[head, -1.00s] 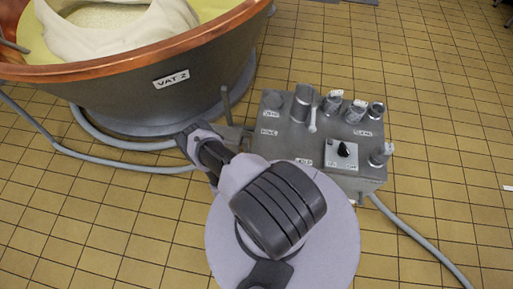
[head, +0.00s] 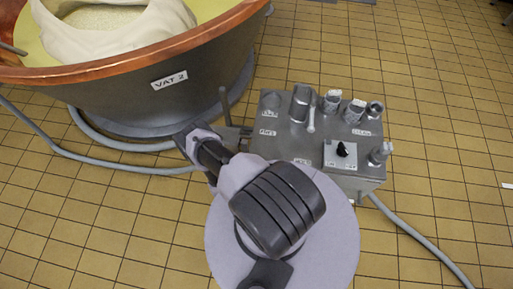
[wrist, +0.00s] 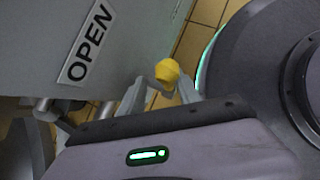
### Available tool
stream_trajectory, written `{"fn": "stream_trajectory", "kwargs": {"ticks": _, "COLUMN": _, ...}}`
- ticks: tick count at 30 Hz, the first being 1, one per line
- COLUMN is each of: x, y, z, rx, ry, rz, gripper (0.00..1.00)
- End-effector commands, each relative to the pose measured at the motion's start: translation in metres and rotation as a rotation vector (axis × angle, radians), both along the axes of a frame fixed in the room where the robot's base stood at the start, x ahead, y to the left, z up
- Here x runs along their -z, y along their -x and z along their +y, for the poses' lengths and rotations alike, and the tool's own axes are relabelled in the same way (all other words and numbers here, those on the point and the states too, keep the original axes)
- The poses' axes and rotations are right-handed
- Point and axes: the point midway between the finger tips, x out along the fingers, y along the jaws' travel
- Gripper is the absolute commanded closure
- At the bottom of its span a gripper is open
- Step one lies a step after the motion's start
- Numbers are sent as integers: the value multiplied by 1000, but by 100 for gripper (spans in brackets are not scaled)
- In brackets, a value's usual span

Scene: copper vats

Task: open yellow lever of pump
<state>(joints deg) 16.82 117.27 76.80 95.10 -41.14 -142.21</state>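The pump is a grey metal box (head: 282,145) on the tiled floor beside the vat. Its yellow lever shows in the wrist view as a yellow knob (wrist: 167,73) between the tips of my gripper (wrist: 162,88). The fingers are apart, one on each side of the knob. I cannot tell whether either finger touches it. A white label reading OPEN (wrist: 87,43) is on the grey surface to the left. In the head view my gripper (head: 240,132) is at the pump's left side, largely hidden by my wrist, and the yellow lever is not visible.
The copper-rimmed vat (head: 205,90), labelled VAT 2, stands left of the pump. The pump's top carries several pipe stubs and a black switch (head: 343,150). Grey hoses (head: 420,240) run across the floor.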

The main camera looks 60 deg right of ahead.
Motion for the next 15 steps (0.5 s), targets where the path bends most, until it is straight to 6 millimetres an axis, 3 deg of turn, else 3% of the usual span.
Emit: {"fn": "stream_trajectory", "kwargs": {"ticks": 15, "x": 0, "y": 5, "z": 1, "rx": 2, "ry": 0, "rz": 7, "gripper": 63}}
